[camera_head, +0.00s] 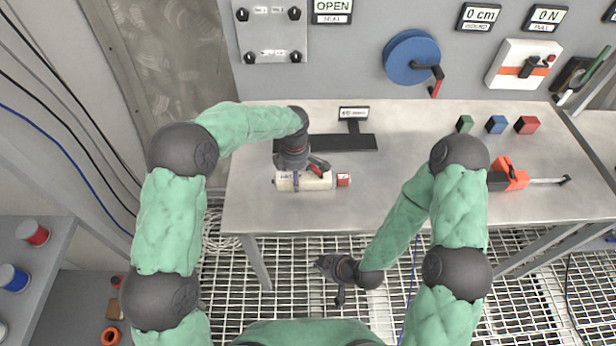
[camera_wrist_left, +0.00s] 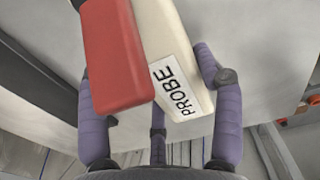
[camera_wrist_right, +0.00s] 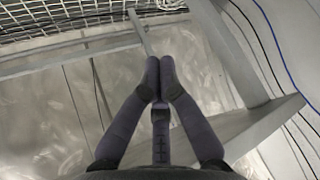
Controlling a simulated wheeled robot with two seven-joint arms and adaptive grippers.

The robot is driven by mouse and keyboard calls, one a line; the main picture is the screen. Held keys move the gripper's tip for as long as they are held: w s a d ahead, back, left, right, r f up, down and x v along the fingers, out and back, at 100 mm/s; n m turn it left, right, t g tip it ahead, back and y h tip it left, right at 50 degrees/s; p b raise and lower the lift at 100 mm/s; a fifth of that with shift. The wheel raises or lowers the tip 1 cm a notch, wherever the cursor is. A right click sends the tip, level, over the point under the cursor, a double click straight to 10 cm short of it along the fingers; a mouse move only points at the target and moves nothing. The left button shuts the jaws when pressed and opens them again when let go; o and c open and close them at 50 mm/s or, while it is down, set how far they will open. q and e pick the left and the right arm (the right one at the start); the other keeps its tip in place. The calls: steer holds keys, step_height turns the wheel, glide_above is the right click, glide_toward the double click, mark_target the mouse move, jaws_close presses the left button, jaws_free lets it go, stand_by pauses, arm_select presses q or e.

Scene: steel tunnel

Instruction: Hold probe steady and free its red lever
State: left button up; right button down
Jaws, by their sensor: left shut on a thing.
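The probe (camera_head: 315,184), a cream cylinder with a red end cap (camera_head: 343,180), lies on its side on the steel table near its front left edge. My left gripper (camera_head: 294,172) comes down on it from above. In the left wrist view, the fingers straddle the probe (camera_wrist_left: 190,92), which shows a "PROBE" label (camera_wrist_left: 174,90). The red lever (camera_head: 319,166) shows beside the gripper; a large red block, seemingly this lever (camera_wrist_left: 115,55), is close to the left finger. My right gripper (camera_head: 328,270) is empty, below the table's front edge, its fingertips together (camera_wrist_right: 160,82).
A black stand with a label plate (camera_head: 354,114) is behind the probe. Green (camera_head: 464,124), blue (camera_head: 496,124) and red (camera_head: 527,125) blocks and an orange tool (camera_head: 510,175) sit to the right. The table's middle is clear. A blue reel (camera_head: 408,57) is on the wall panel.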

mark_target(317, 171)
steer(key=w+a+r+n+t+y, duration=0.1)
steer(key=a+r+n+t+y, duration=0.25)
steer(key=r+n, duration=0.35)
steer(key=w+a+r+n+t+y, duration=0.1)
steer(key=a+r+n+t+y, duration=0.1)
steer(key=a+r+n, duration=0.45)
steer(key=w+d+r+n+t+h, duration=0.1)
steer(key=w+d+r, duration=0.1)
steer(key=w+d+r+n+t+h, duration=0.1)
steer(key=w+d+r+n, duration=0.1)
steer(key=shift+w+d+r+n+h, duration=0.15)
steer(key=shift+w+d+n+h, duration=0.1)
steer(key=shift+d+h, duration=0.1)
steer(key=w+d+r+t+h, duration=0.1)
steer(key=w+d+r+n+h, duration=0.1)
steer(key=d+r+n+t+h, duration=0.1)
steer(key=d, duration=0.1)
steer(key=shift+w+t, duration=0.35)
steer(key=shift+w, duration=0.05)
steer(key=shift+w+d+r+n+h, duration=0.15)
steer(key=shift+d+r+n+h, duration=0.1)
steer(key=shift+d+n+h, duration=0.15)
steer(key=x, duration=1)
